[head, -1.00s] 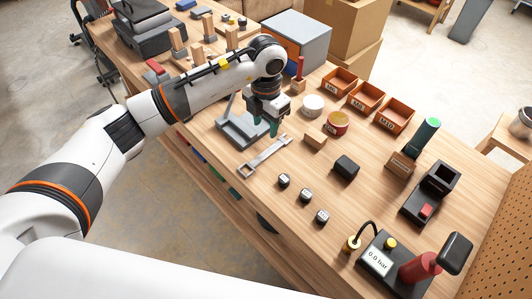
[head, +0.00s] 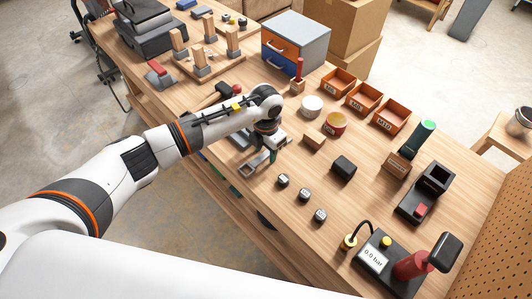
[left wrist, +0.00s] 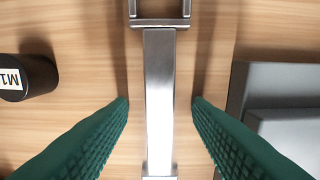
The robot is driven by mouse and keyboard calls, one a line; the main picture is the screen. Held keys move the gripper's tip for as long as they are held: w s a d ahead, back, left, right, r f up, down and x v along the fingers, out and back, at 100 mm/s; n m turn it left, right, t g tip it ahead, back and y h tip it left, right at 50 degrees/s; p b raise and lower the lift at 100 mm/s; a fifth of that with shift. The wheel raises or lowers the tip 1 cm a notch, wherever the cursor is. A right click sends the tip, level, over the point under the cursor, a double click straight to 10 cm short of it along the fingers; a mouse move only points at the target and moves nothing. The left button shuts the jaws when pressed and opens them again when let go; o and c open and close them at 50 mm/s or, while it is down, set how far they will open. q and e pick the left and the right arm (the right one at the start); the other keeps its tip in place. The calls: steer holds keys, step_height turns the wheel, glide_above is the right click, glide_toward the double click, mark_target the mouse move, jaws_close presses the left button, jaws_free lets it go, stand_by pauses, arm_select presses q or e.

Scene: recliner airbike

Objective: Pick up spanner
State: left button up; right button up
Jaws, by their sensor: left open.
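The spanner (head: 250,167) is a silver, flat tool lying on the wooden workbench. In the left wrist view its shaft (left wrist: 159,90) runs up the middle of the picture, with an angular head at the top. My left gripper (head: 270,156) is over the spanner, pointing down. Its green ridged fingers (left wrist: 160,103) are open, one on each side of the shaft, with a gap to it on both sides. In the head view the gripper hides part of the spanner. My right gripper is not in view.
A grey metal block (left wrist: 280,120) lies right of the fingers in the left wrist view. Several small black pieces (head: 302,195) and a wooden block (head: 314,139) sit close by. Orange bins (head: 364,97) stand farther back.

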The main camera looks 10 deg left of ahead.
arm_select(q)
steer(key=shift+c, duration=0.5)
jaws_close()
